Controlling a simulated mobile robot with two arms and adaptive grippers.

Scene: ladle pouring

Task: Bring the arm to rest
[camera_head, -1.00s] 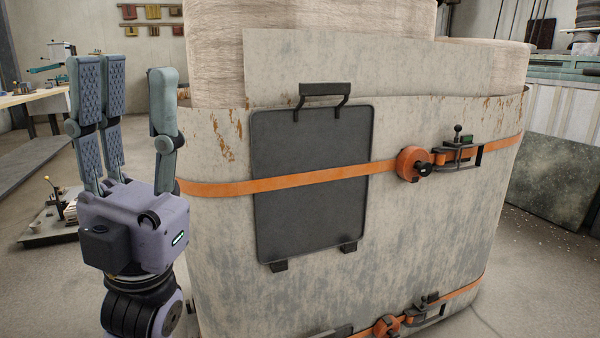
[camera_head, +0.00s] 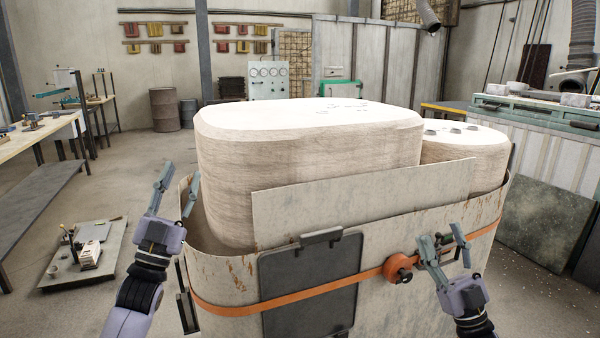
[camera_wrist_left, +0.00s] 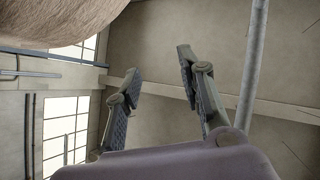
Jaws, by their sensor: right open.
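My left gripper (camera_head: 179,178) points upward at the left side of the grey mould shell (camera_head: 228,268), with its fingers apart and nothing between them. In the left wrist view its fingers (camera_wrist_left: 158,65) are also spread and empty, facing the wall and windows. My right gripper (camera_head: 444,243) is in front of the shell's right part, near the orange ratchet strap (camera_head: 290,300). It is open, its fingers point up, and it holds nothing. No ladle shows in these views.
A large pale block (camera_head: 310,155) stands inside the shell, with a smaller block (camera_head: 466,150) to its right. A low plate with small tools (camera_head: 85,255) lies on the floor at left. A workbench (camera_head: 40,135) stands behind it. Open floor lies between them and the shell.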

